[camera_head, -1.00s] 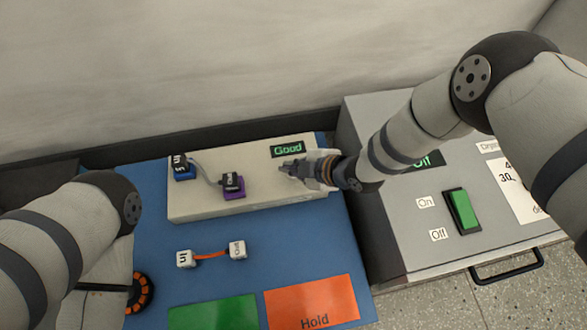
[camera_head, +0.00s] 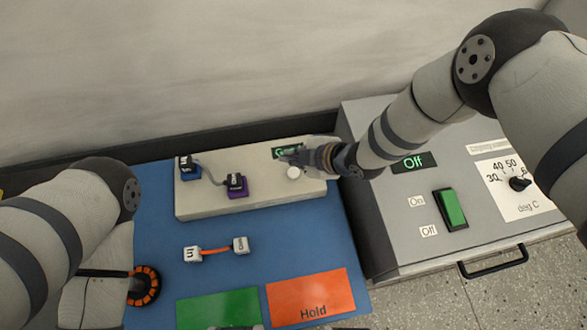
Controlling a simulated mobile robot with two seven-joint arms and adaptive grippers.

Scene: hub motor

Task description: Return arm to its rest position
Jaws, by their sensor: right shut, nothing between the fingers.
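My right gripper (camera_head: 290,156) is shut and empty. It hangs over the back right part of the beige test box (camera_head: 245,206), covering part of the small green-lit display (camera_head: 279,151). A white round button (camera_head: 293,173) shows on the box just in front of the gripper, apart from it in the picture. My left arm comes in from the left, and its gripper cannot be made out.
A blue connector (camera_head: 187,168) and a purple connector (camera_head: 236,186) sit on the box. In front are white connectors with an orange cable (camera_head: 215,250), a copper-coiled ring (camera_head: 146,285), green and orange "Hold" (camera_head: 310,296) mats.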

